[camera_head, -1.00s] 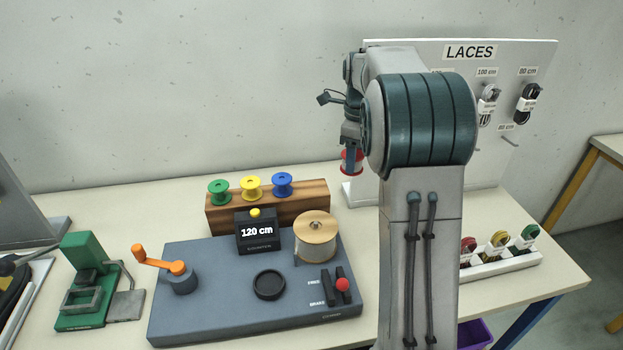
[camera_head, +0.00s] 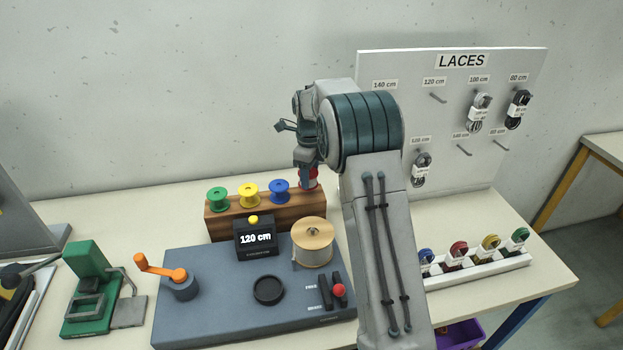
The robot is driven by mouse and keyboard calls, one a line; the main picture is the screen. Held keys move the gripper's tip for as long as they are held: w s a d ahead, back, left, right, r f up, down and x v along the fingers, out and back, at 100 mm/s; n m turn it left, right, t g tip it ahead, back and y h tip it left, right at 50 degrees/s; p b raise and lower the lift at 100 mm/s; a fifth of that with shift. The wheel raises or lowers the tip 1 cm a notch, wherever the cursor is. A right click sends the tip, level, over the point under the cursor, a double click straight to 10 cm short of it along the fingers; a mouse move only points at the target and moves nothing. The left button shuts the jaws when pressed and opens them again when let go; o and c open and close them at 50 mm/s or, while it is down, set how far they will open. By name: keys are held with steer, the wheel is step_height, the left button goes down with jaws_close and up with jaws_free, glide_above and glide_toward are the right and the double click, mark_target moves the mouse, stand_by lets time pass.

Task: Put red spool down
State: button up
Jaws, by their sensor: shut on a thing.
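The red spool (camera_head: 312,180) is in my gripper (camera_head: 308,172), at the right end of the wooden rack (camera_head: 222,224). My gripper is shut on the spool, and the arm partly hides both. I cannot tell whether the spool touches the rack. Green (camera_head: 217,196), yellow (camera_head: 248,194) and blue (camera_head: 279,190) spools stand in a row on the rack, to the left of the red one.
In front of the rack are a counter (camera_head: 256,238) reading 120 cm, a large thread spool (camera_head: 313,243) and an orange crank (camera_head: 161,269) on a grey base. The LACES board (camera_head: 400,62) stands at the right. A green press (camera_head: 90,290) is at the left.

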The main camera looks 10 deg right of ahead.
steer(key=shift+f, duration=1.45)
steer(key=shift+f, duration=0.2)
steer(key=o, duration=1.2)
steer(key=shift+r, duration=0.15)
